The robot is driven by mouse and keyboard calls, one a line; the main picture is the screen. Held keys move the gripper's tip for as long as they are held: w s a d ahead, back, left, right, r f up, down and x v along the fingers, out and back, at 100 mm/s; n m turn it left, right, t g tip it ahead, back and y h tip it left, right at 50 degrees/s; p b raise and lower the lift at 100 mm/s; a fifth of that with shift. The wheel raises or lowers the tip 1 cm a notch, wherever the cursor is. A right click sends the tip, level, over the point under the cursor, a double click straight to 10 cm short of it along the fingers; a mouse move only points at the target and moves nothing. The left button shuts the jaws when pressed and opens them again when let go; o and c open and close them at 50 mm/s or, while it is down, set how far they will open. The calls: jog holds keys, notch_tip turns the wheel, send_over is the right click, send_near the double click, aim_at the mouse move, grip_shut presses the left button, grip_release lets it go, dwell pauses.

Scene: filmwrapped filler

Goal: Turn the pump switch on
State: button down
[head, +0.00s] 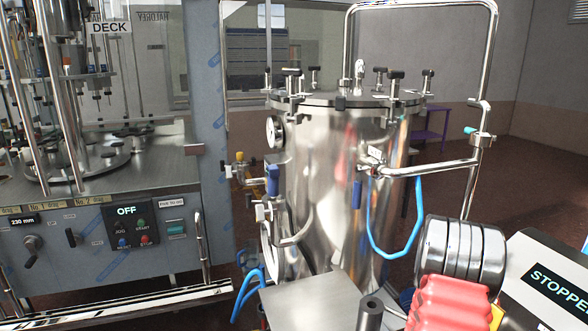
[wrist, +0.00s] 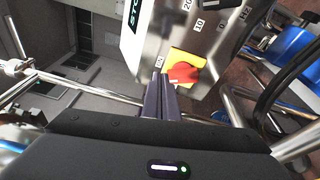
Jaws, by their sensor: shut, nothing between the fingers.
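The pump switch (wrist: 184,74) is a red rotary knob on a yellow plate, set in a grey metal control box (wrist: 207,45). My gripper (wrist: 159,76) is shut and empty in the wrist view. Its dark fingertips appear just left of the yellow plate; I cannot tell whether they touch the box. My gripper does not show in the head view.
A steel tank (head: 335,165) with blue hoses (head: 392,252) stands mid-view. A filling machine (head: 100,215) stands at the left. Steel pipework (head: 425,168) runs right of the tank. A red ribbed object (head: 448,305) and ringed metal cylinder (head: 458,255) sit near the display.

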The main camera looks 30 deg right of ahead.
jog(key=shift+s+a+f+n+g+y, duration=0.15)
jog(key=shift+s+f+n+g+y, duration=0.2)
jog(key=shift+n, duration=0.55)
jog(key=shift+s+a+f+n+g+y, duration=0.15)
jog(key=shift+f+n+y, duration=0.3)
jog(key=shift+n, duration=0.45)
jog(key=shift+d, duration=0.15)
jog(key=s+d, duration=0.1)
jog(key=d, duration=0.5)
jog(key=shift+d, duration=0.35)
jog(key=shift+w+f, duration=0.45)
dwell(0.3)
jog(key=shift+s+r, duration=0.15)
dwell(0.4)
jog(key=shift+s+r, duration=0.1)
jog(key=shift+s, duration=0.05)
